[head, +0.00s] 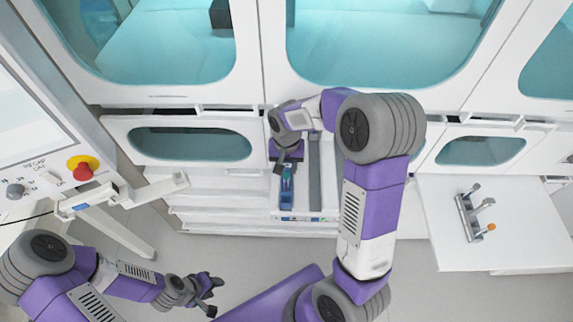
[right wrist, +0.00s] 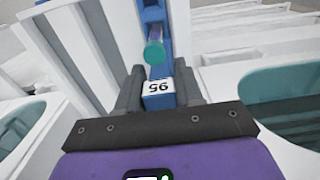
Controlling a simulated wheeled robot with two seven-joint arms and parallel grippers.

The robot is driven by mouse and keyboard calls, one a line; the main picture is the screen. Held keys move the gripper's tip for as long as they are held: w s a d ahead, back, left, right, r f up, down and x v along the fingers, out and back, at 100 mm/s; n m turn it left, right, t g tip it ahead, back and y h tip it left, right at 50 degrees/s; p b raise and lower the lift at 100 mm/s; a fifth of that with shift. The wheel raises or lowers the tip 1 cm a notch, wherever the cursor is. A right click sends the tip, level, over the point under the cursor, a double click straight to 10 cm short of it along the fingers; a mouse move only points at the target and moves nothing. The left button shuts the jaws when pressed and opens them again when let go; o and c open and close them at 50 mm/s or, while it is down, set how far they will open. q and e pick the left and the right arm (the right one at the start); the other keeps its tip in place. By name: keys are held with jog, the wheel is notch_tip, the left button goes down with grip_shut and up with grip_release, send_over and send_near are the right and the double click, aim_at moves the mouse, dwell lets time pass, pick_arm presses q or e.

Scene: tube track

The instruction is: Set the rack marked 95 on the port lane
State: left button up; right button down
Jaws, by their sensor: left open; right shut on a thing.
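The rack marked 95 (right wrist: 158,88) is a narrow blue rack with a white label. It holds a tube with a teal cap (right wrist: 154,52). My right gripper (right wrist: 158,92) is shut on its labelled end, one finger on each side. In the head view the blue rack (head: 287,186) lies lengthwise below my right gripper (head: 287,160), over the left side of the white pull-out track (head: 330,212). A grey strip (head: 314,170) runs along the track to its right. I cannot tell whether the rack touches the track. My left gripper (head: 211,294) is open and empty, low at the left.
A white cabinet with teal windows (head: 190,144) stands behind the track. A panel with a red emergency button (head: 83,171) is at the left. A white shelf (head: 510,235) with a small metal fixture (head: 472,212) is at the right. The floor between is clear.

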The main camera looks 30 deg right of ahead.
jog(key=shift+f, duration=0.2)
jog(key=c, duration=0.7)
grip_release()
jog(key=shift+o, duration=0.2)
notch_tip(320, 180, up, 8)
jog(key=shift+f+p, duration=0.15)
jog(key=shift+p, duration=0.55)
